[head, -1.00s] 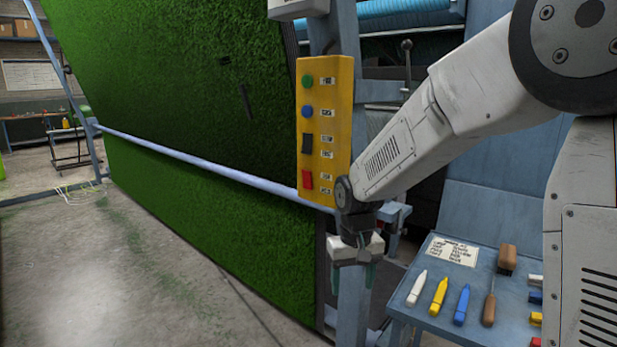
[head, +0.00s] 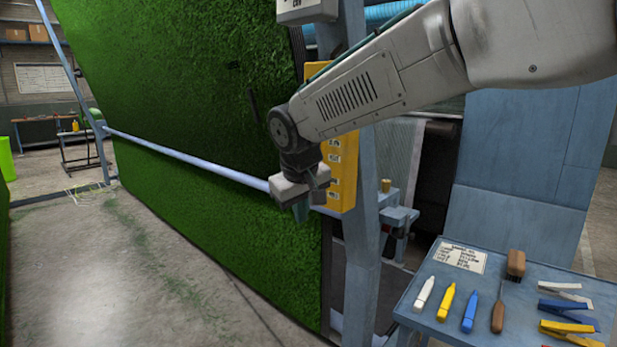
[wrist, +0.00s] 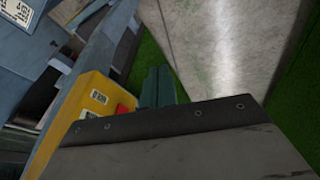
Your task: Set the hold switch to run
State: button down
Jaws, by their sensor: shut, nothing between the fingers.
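The yellow control panel (head: 343,180) is mounted on a blue post, and my arm covers most of its face in the head view. Only its top corner and a lower strip with small labels show there. My gripper (head: 302,213) is shut and empty, pointing down in front of the panel's lower left part. In the wrist view the shut dark green fingers (wrist: 158,86) are beside the panel's edge (wrist: 70,118). A red control (wrist: 123,110) shows just left of the fingers, partly hidden by the gripper body. The hold switch cannot be made out in either current view.
A green turf sheet (head: 180,100) with a pale rail (head: 190,160) rises behind and left of my gripper. A blue side table (head: 420,300) at right holds markers, a brush and clips. A grey box (head: 305,10) hangs above the panel.

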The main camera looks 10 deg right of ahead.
notch_tip(320, 180, up, 12)
jog(key=w+a+n+t+h, duration=0.1)
jog(key=w+t, duration=0.2)
jog(key=shift+f, duration=0.2)
jog(key=w+d+f, duration=0.5)
jog(key=w+f, duration=0.2)
jog(key=w, duration=0.1)
jog(key=shift+w+f, duration=0.15)
jog(key=shift+f, duration=0.05)
